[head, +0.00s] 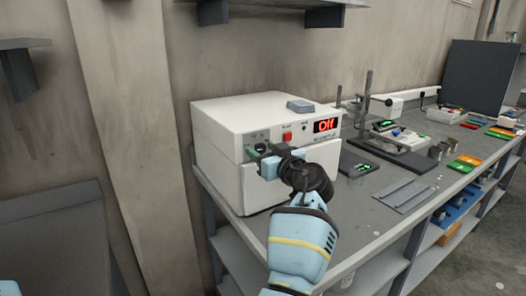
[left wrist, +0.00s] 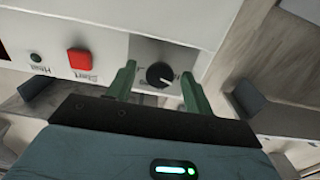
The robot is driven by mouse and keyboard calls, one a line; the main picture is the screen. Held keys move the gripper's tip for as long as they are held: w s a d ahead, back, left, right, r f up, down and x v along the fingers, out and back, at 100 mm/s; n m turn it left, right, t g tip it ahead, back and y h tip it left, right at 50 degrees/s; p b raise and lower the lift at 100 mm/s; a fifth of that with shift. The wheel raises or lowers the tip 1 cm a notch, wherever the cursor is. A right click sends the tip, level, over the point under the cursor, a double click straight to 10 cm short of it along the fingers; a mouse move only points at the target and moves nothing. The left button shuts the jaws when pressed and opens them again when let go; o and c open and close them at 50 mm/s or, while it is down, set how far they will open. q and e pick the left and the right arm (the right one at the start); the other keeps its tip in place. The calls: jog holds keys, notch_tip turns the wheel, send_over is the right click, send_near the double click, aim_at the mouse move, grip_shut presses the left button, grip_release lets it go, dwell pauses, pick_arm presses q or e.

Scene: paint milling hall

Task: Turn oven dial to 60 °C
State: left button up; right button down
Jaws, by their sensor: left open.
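The white oven (head: 222,128) stands on the grey bench. Its display (head: 326,125) reads "Off" in red. The black dial (left wrist: 159,74) with a white pointer line sits on a grey panel in the left wrist view; I cannot read its scale. My left gripper (head: 257,150) is at the oven's front panel. In the left wrist view, its green fingers (left wrist: 158,82) are open, one on each side of the dial, with a gap on both sides. Whether they touch the panel is unclear. My right gripper is not in view.
A red start button (left wrist: 79,61) and a small dark button (left wrist: 36,58) are beside the dial. A small grey-blue object (head: 300,105) lies on the oven. Instruments (head: 400,137) and coloured trays (head: 466,163) stand along the bench (head: 350,222) to the right.

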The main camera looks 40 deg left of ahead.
pick_arm(q)
jog(key=shift+c, duration=0.3)
jog(key=c, duration=0.9)
